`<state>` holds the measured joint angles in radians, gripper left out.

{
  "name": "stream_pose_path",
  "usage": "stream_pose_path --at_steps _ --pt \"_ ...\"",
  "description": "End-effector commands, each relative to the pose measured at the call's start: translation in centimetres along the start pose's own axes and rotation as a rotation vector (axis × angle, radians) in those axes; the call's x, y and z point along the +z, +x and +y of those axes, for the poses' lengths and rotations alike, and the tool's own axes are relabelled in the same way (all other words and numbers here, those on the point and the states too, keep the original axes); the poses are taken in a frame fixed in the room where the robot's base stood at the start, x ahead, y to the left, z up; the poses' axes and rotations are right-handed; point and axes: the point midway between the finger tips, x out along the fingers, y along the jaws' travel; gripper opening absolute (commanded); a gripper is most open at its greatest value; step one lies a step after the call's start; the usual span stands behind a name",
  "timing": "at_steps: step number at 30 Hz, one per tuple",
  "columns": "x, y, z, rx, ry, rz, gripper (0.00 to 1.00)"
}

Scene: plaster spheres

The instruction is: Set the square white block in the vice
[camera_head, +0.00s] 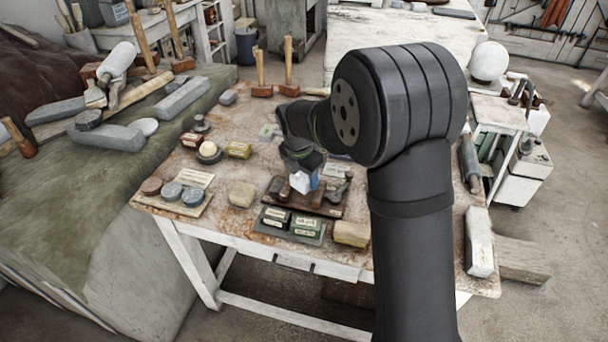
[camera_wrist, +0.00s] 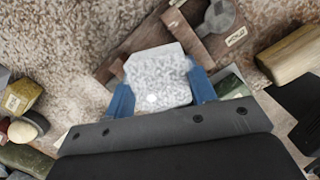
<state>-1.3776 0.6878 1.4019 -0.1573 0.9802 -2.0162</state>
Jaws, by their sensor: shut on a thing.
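The square white block (camera_wrist: 158,75) is speckled and sits between the blue fingers of my gripper (camera_wrist: 162,92) in the wrist view. In the head view the block (camera_head: 302,182) shows as a small white shape below my gripper (camera_head: 304,176). The vice (camera_head: 328,208), a dark brown wooden fixture with upright pieces, is directly below or just behind the block. In the wrist view part of the vice (camera_wrist: 191,45) shows beyond the block, and the block covers the rest. I cannot tell whether the block touches the vice.
A grey metal tool (camera_wrist: 220,16) lies on the vice's board. Round pucks (camera_head: 171,191) lie left. Bare tabletop (camera_head: 225,230) shows at the front left.

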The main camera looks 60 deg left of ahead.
Motion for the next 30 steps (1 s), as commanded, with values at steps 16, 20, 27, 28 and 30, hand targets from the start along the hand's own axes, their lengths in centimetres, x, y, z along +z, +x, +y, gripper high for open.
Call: stream_pose_path --at_steps 16,20,27,28,30 --pt "-0.12 0.89 0.03 0.001 0.0 -0.001 0.61" --pt "-0.12 0.9 0.02 0.001 0.0 -0.001 0.76" --pt "-0.15 0.96 -0.01 0.0 0.0 0.0 0.76" --pt "-0.15 0.96 -0.01 0.0 0.0 0.0 0.76" --pt "-0.15 0.95 0.0 0.0 0.0 0.0 0.76"
